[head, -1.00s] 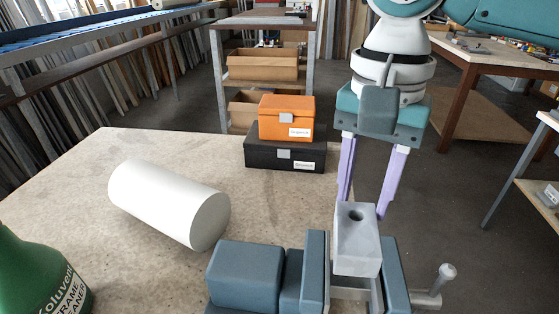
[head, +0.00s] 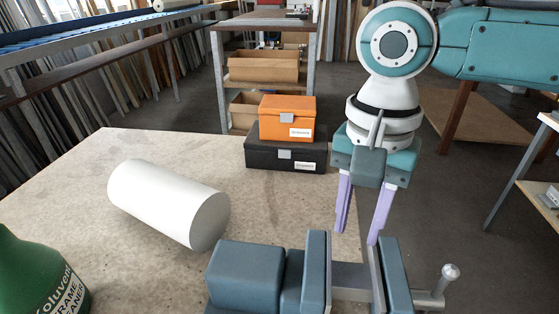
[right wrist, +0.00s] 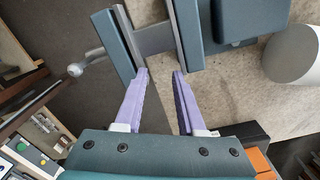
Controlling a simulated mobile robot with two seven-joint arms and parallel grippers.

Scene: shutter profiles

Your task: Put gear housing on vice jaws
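The blue-grey vice (head: 245,275) stands at the front of the table. Its two upright jaws (head: 315,270) are apart, with a grey bar (head: 350,277) in the gap and nothing resting on them. The jaws also show in the right wrist view (right wrist: 113,45). My right gripper (head: 357,236) is just behind the vice, fingers pointing down. In the right wrist view its lilac fingers (right wrist: 160,74) are spread and empty, their tips near the jaws. The gear housing is in neither current view, and I cannot tell where it is. My left gripper is out of view.
A white cylinder (head: 168,203) lies left on the table (head: 110,155). An orange box (head: 287,118) sits on a black case (head: 285,154) at the table's back edge. A green bottle (head: 35,280) is at front left. The vice handle (head: 447,275) sticks out right.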

